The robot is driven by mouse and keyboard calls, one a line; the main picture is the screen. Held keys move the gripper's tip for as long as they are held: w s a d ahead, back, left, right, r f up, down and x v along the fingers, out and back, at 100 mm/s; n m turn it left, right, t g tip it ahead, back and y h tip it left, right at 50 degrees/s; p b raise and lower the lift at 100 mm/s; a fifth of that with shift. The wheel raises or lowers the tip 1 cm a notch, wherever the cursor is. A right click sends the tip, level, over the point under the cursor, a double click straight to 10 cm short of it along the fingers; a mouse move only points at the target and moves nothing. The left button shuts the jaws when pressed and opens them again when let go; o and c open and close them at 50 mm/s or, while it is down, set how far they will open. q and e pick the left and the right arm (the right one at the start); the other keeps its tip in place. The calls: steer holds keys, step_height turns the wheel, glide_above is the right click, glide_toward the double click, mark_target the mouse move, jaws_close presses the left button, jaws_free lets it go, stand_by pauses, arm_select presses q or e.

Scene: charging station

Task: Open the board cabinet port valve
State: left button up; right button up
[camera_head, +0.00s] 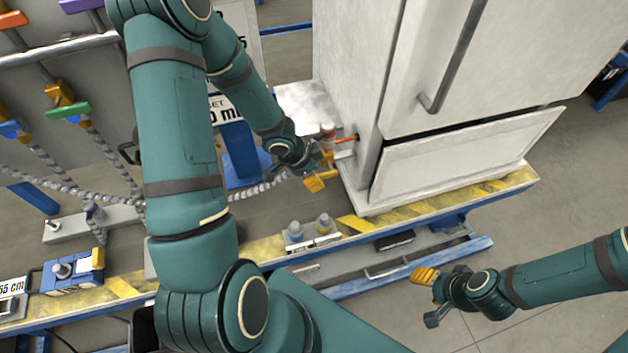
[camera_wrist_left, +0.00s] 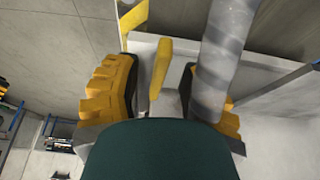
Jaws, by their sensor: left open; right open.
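The board cabinet (camera_head: 470,150) is a pale box at the right of the head view. My left gripper (camera_head: 318,172) is beside its lower left side, partly hidden by its own wrist. An orange-red piece (camera_head: 347,139) at the cabinet side lies just beyond it; I cannot tell whether it is part of the valve. In the left wrist view a yellow lever (camera_wrist_left: 161,66), likely the valve handle, shows between the open yellow fingers of that gripper (camera_wrist_left: 165,88). I see no clear contact. My right gripper (camera_head: 430,297) is open and empty over the floor.
A grey hose (camera_wrist_left: 224,55) runs close to the right finger in the left wrist view. A platform with a yellow-striped edge (camera_head: 440,203) carries the cabinet. Floor around my right gripper is clear.

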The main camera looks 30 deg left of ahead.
arm_select(q)
steer(key=shift+w+d+f, duration=0.1)
steer(key=shift+f, duration=0.3)
steer(key=shift+c, duration=0.4)
jaws_close()
